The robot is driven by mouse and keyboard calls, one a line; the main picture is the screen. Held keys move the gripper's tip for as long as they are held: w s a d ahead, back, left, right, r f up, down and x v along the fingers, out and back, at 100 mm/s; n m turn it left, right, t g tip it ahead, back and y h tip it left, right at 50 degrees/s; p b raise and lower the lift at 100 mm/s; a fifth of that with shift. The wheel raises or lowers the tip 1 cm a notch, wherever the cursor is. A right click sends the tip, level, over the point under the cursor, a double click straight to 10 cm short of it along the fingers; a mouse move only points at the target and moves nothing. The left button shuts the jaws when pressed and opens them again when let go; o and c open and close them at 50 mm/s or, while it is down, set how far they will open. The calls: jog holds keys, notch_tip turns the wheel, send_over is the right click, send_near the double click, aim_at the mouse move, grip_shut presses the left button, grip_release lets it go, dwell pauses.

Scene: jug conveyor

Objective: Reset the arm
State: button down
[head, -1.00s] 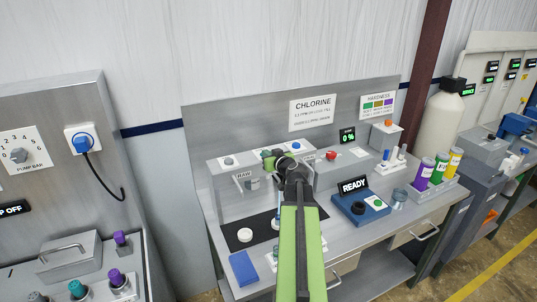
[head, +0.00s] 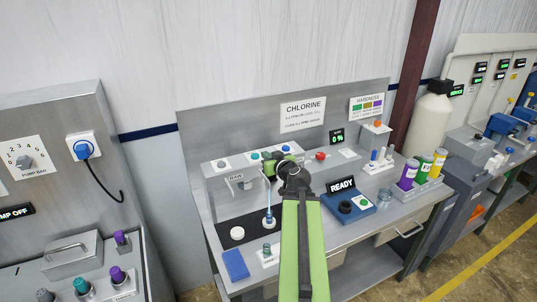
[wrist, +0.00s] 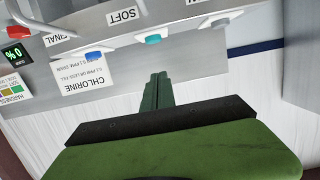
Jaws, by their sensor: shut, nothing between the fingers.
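My green arm reaches up from the bottom of the head view over the metal bench (head: 220,262), bending at a dark joint. My gripper is partly hidden behind that joint in the head view. In the wrist view my gripper (wrist: 157,80) shows two dark green fingers together, with nothing between them. It is in the air in front of the grey panel with the blue and teal buttons, touching nothing that I can see.
A white CHLORINE sign (head: 302,113) is on the back panel. A READY device (head: 350,204) stands right of my arm, a blue block (head: 235,265) lies left of it. A dark mat (head: 228,243) lies left of my arm.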

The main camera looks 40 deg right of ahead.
jog(key=shift+s+d, duration=0.15)
dwell(0.4)
jog(key=w+a+f+n+y+b, duration=0.2)
jog(key=w+a, duration=0.4)
jog(key=a, duration=0.3)
jog(key=w+a+f+n+y+b, duration=0.25)
jog(key=w+a, duration=0.35)
jog(key=a, duration=0.3)
jog(key=w+a+f+n+g+y+b, duration=0.15)
jog(key=a+f, duration=0.25)
jog(key=a, duration=0.6)
jog(key=w+a+f+n+g+y+b, duration=0.1)
jog(key=a+f+n+y, duration=0.2)
jog(key=a, duration=0.8)
jog(key=s+a+f+n+g+b, duration=0.1)
jog(key=s+a+f+g+b, duration=0.35)
jog(key=a+f, duration=0.9)
jog(key=s+d+f+m+g+h, duration=0.1)
jog(key=s+d+m+g+h, duration=0.1)
jog(key=s, duration=0.4)
jog(key=s+d+f+m+g+h+p, duration=0.1)
jog(key=s+d+f+m+g, duration=0.1)
jog(key=s+m+g, duration=0.2)
jog(key=s+g, duration=0.1)
jog(key=s, duration=0.2)
jog(key=shift+s+d+h+p, duration=0.25)
jog(key=shift+h+p, duration=0.05)
jog(key=shift+h, duration=0.1)
